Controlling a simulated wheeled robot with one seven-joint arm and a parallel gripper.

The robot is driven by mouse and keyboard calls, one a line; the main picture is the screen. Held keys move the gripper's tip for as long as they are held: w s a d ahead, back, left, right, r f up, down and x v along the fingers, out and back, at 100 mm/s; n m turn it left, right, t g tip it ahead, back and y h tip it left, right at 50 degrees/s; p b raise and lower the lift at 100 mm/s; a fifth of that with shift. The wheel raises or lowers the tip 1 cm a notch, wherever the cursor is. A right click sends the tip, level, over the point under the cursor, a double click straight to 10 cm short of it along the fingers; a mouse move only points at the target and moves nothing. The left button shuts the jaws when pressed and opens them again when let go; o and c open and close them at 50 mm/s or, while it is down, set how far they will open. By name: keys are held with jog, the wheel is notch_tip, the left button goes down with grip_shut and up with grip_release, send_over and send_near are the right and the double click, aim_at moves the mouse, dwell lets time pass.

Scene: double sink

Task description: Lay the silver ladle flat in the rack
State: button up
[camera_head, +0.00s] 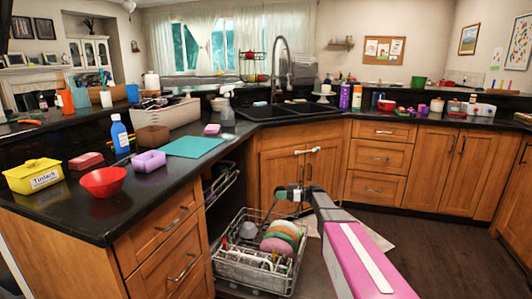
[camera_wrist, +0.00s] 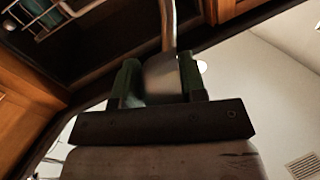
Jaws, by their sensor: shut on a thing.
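My gripper (camera_head: 291,192) is above and a little right of the pulled-out dishwasher rack (camera_head: 250,280), in front of the sink cabinet. In the wrist view my gripper (camera_wrist: 160,78) has its two dark green fingers closed on the silver ladle (camera_wrist: 168,30). The ladle's thin metal part runs up out of the picture and a wider shiny part shows between the fingers. I cannot clearly make out the ladle in the head view. The rack holds several plates (camera_head: 280,238), a grey bowl and small items. A wire rack corner (camera_wrist: 50,18) shows at the upper left of the wrist view.
The dark counter (camera_head: 130,195) at left bears a yellow box (camera_head: 34,175), a red bowl (camera_head: 103,181), a blue bottle (camera_head: 119,136) and a teal mat (camera_head: 192,147). Wooden cabinets (camera_head: 380,160) stand behind. Open floor (camera_head: 440,240) lies to the right.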

jog(key=s+d+r+m+t+h, duration=0.1)
jog(key=s+d+r+m+t, duration=0.2)
jog(key=s, duration=0.8)
jog(key=s+d+r+m+t+h, duration=0.2)
jog(key=s+d+r+t, duration=0.4)
jog(key=s+d, duration=0.3)
jog(key=shift+s+r+m+t, duration=0.35)
jog(key=shift+s+m+t, duration=0.25)
jog(key=shift+s+m, duration=0.35)
